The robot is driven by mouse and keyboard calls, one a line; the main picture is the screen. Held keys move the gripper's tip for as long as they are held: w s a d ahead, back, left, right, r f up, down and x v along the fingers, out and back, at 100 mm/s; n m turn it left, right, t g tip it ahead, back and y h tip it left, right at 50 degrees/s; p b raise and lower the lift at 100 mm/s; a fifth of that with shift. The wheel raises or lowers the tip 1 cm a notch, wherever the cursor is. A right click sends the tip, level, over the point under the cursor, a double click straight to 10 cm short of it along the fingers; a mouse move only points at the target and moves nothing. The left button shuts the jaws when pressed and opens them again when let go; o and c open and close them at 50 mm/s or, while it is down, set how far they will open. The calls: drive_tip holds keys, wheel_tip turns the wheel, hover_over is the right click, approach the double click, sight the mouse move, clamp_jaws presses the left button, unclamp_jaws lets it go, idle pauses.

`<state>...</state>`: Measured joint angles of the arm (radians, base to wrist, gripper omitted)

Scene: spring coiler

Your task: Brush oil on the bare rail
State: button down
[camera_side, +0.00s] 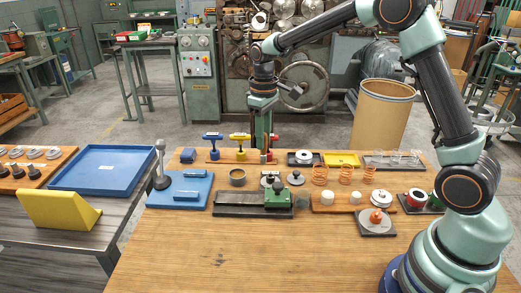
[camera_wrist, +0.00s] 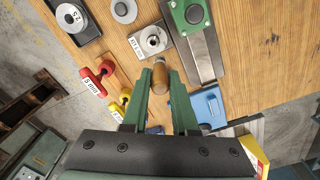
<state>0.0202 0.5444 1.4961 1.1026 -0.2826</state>
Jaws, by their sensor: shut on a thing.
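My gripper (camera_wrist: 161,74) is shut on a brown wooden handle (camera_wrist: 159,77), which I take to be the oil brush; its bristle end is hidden. The rail (camera_wrist: 207,55) and carriage (camera_wrist: 193,14) also show in the wrist view. Oil cannot be made out.
Blue (camera_side: 213,137), yellow (camera_side: 239,138) and red (camera_wrist: 97,77) T-handled tools stand behind. A blue block plate (camera_side: 180,190) and an upright post (camera_side: 161,165) are left. The front bench is clear.

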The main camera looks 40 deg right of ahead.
drive_tip(key=w+a, duration=0.4)
drive_tip(key=w, duration=0.3)
drive_tip(key=shift+d+f, duration=0.1)
drive_tip(key=shift+f, duration=2.25)
drive_tip(key=shift+f, duration=1.05)
idle(1.3)
drive_tip(key=shift+r, duration=0.1)
drive_tip(key=shift+r, duration=2.25)
drive_tip(key=s+a+r, duration=0.2)
drive_tip(key=s, duration=0.9)
drive_tip(key=shift+s+a+f, duration=0.1)
drive_tip(key=shift+s+f, duration=0.05)
drive_tip(key=shift+f, duration=0.7)
drive_tip(key=shift+s+d+f, duration=0.1)
drive_tip(key=shift+s+f, duration=0.1)
drive_tip(key=shift+f, duration=0.65)
drive_tip(key=shift+s+a+f, duration=0.1)
drive_tip(key=shift+s+f, duration=0.05)
drive_tip(key=shift+f, duration=0.7)
